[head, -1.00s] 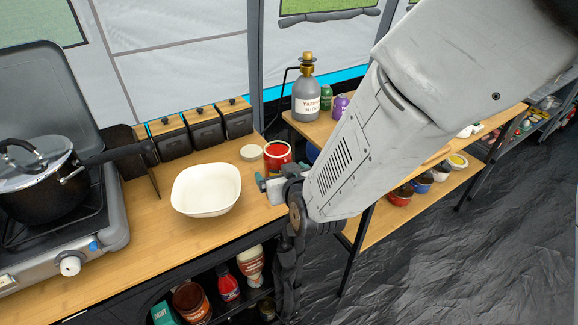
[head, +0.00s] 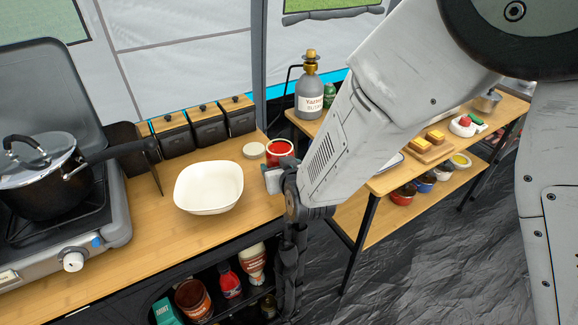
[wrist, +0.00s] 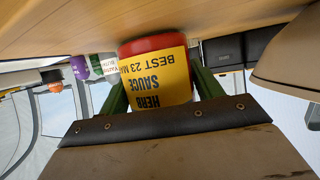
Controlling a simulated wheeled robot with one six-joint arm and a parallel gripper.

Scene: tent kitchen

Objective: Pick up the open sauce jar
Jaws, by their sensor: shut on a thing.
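The open sauce jar (head: 279,150) is red with an open top. It is upright at the right end of the wooden counter. In the wrist view, which is upside down, its yellow "HERB SAUCE" label (wrist: 158,78) faces me. My gripper (wrist: 161,85) has its green fingers on both sides of the jar and is shut on it. In the head view my gripper (head: 272,180) is at the jar's near side, its fingers mostly hidden. The jar's base is at or close to the counter; I cannot tell if it touches.
A round pale lid (head: 254,150) lies left of the jar. A white bowl (head: 208,187) stands close on the left, with black canisters (head: 205,126) behind. A stove with a pot (head: 45,180) is farther left. A second table (head: 390,180) with a gas bottle (head: 310,95) is right.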

